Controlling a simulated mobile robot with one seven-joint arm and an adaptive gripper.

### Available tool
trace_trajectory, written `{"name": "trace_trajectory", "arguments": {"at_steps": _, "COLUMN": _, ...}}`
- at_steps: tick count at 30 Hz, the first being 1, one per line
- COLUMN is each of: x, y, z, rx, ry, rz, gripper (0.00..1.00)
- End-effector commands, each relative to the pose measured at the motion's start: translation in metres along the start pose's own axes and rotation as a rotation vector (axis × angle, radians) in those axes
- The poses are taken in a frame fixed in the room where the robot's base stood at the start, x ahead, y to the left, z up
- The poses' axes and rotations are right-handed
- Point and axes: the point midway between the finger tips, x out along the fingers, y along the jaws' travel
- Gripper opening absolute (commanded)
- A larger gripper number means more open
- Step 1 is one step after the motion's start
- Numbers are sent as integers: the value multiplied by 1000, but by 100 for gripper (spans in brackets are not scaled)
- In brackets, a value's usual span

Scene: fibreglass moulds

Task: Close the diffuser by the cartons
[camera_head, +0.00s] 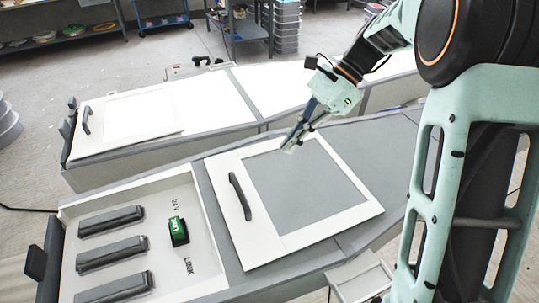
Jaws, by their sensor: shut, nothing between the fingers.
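The near diffuser (310,185) is a white-framed grey panel with a dark handle (240,196) along its left side. It lies on the near grey long housing (220,215), right of an uncovered bay (185,265). A second, white diffuser (130,118) with a dark handle (86,120) lies at the left end of the far housing. My gripper (290,147) is shut and empty, above the far part of the near panel; contact cannot be told. I cannot make out cartons.
The far housing's bright white top (285,88) runs behind the near one. A small pale box (362,279) stands at the near housing's front right. Shelves (235,22) and stacked clear bins (287,25) are at the back. Bare floor (60,85) lies at left.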

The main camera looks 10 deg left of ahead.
Motion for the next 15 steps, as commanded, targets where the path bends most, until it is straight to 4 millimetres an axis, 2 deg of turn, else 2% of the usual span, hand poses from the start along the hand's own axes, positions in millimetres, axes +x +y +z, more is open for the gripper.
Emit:
{"name": "trace_trajectory", "arguments": {"at_steps": 14, "x": 95, "y": 1, "z": 0, "rx": -2, "ry": 2, "rz": 4, "gripper": 0}}
{"name": "trace_trajectory", "arguments": {"at_steps": 15, "x": 100, "y": 1, "z": 6, "rx": -5, "ry": 3, "rz": 3, "gripper": 0}}
